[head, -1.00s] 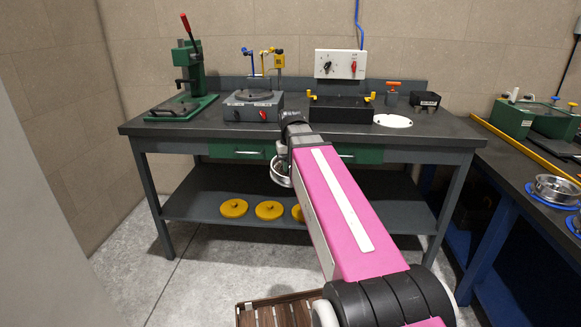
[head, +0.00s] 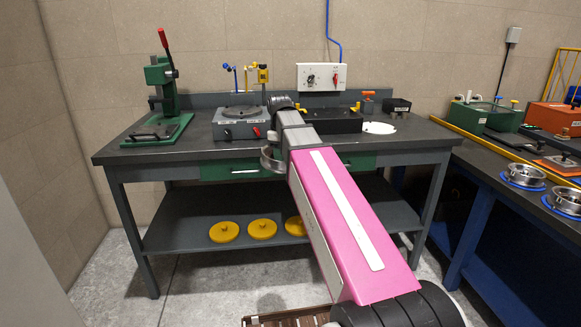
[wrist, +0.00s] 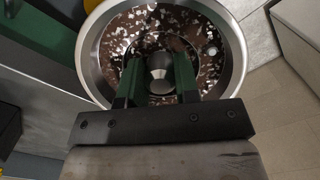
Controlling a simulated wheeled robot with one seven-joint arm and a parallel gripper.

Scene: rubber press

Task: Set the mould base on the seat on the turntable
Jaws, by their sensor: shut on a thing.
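The mould base (wrist: 237,55) is a round, shiny metal dish with a brown, white-flecked inside and a metal post at its centre. My gripper (wrist: 160,82) is shut on that post in the wrist view. In the head view, part of the mould base (head: 268,159) shows beside my wrist, in front of the bench's drawer front; my arm hides the gripper there. What looks like the turntable, a grey box (head: 238,131) with a red knob, stands on the bench behind my wrist. A round plate (head: 240,112), probably the seat, lies bare on its top.
A green press (head: 160,90) with a red lever stands at the bench's left. A black tray (head: 330,121) and a white disc (head: 378,127) are at right. Posts (head: 262,75) rise behind the grey box. Yellow discs (head: 262,229) lie on the lower shelf. The right bench (head: 520,190) holds metal dishes.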

